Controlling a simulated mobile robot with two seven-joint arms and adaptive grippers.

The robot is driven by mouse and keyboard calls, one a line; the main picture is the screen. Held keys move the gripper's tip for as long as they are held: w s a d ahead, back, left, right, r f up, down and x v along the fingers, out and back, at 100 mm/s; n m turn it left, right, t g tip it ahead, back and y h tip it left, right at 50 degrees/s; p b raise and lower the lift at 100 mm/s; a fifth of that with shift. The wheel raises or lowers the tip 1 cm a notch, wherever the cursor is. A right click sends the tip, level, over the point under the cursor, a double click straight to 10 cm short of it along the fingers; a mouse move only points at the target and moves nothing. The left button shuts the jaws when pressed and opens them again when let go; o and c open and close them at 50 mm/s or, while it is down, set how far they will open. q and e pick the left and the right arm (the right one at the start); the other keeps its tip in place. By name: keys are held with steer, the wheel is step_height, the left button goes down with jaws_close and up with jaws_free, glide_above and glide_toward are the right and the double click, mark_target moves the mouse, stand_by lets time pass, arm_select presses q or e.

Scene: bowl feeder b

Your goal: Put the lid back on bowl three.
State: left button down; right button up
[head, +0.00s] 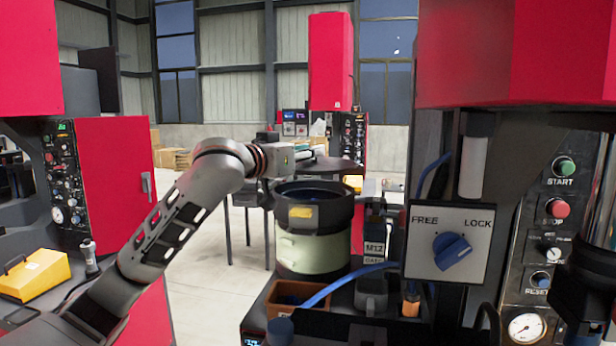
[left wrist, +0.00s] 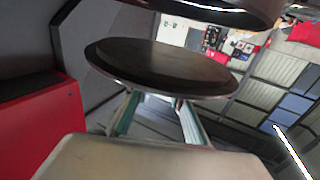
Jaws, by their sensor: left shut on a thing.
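My left gripper (head: 308,154) reaches in from the left and is shut on the dark round lid (head: 335,170). The lid appears above and behind the open bowl (head: 312,217), apart from its rim. The bowl has a dark collar with a yellow label, too small to read, on a pale green base. In the left wrist view the lid (left wrist: 160,65) is a broad dark disc, with the two fingers (left wrist: 155,100) at its near side. A dark curved edge (left wrist: 225,12) crosses the top there; I cannot tell whether it is the bowl.
A panel with a blue FREE/LOCK knob (head: 452,250) stands right of the bowl. A brown bin (head: 295,292), a blue hose (head: 345,280) and a grey cup (head: 371,292) lie in front. A red machine (head: 510,55) overhangs the right. A yellow case (head: 35,275) sits far left.

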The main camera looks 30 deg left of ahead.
mark_target(308, 174)
arm_select(q)
step_height(308, 174, down, 2)
steer(key=shift+f, duration=0.2)
step_height(308, 174, down, 3)
steer(key=shift+f, duration=0.1)
steer(key=shift+f, duration=0.15)
steer(key=c, duration=1.8)
jaws_free()
steer(key=shift+o, duration=0.2)
